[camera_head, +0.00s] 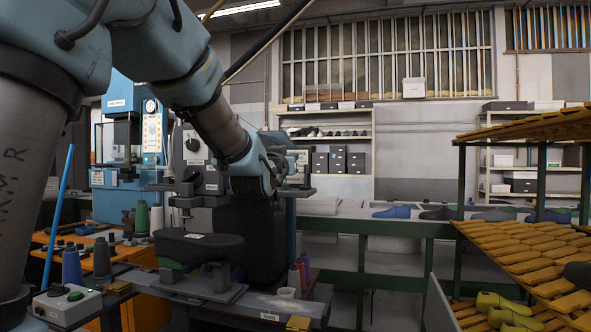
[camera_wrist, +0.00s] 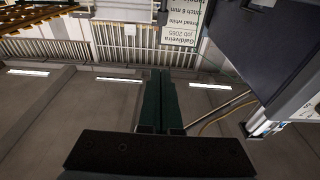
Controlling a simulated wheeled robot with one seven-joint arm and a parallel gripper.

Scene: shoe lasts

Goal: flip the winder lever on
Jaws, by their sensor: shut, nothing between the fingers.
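The grey sewing machine (camera_head: 195,150) stands left of centre in the head view, with a dark knob on its head. I cannot make out the winder lever for certain in either view; my arm covers part of the machine. My wrist is at the machine's right side in the head view, and my fingertips cannot be clearly seen there. In the wrist view, my gripper (camera_wrist: 160,75) shows two dark green fingers shut together, with nothing between them. A white job card (camera_wrist: 181,22) hangs upside down beyond and right of the fingertips, by a dark machine body (camera_wrist: 235,45).
Thread cones (camera_head: 102,257) stand on the orange bench. A slatted wooden rack (camera_head: 530,245) fills the right. Shoe lasts (camera_head: 392,212) lie on the back bench.

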